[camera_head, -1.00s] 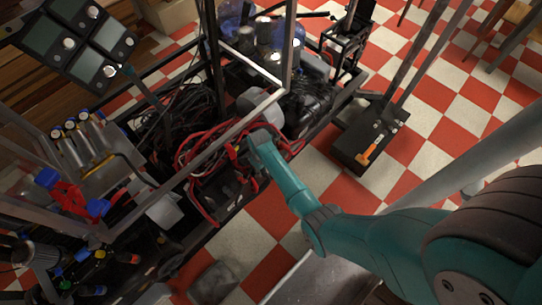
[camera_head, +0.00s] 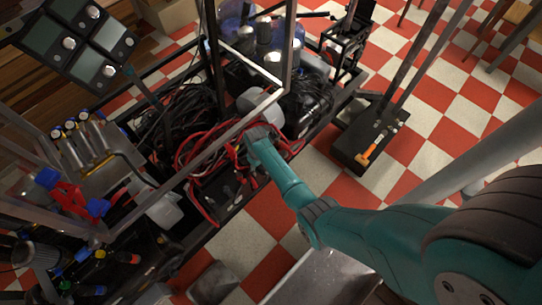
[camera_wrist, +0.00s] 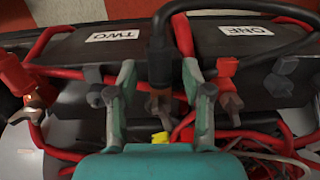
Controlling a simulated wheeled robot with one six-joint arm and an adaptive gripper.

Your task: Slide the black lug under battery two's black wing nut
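Battery two (camera_wrist: 78,48), marked TWO, is at the upper left in the wrist view. A dark grey wing nut (camera_wrist: 96,98) on its near edge is just left of my gripper's left finger; I take it as the black one. My gripper (camera_wrist: 158,78) is open, with its two fingers well apart. A thick black cable (camera_wrist: 158,45) comes down between them. A copper-coloured lug end (camera_wrist: 160,103) shows below the cable, apart from both fingers. Whether it touches the battery is unclear. In the head view my gripper (camera_head: 258,135) is down among the red cables.
Battery one (camera_wrist: 215,45), marked ONE, is to the right. A red-capped terminal (camera_wrist: 20,78) is at far left, and a red lug (camera_wrist: 227,68) is right of my gripper. Red cables (camera_wrist: 180,30) surround the batteries. Metal frame bars (camera_head: 240,120) stand close to my arm.

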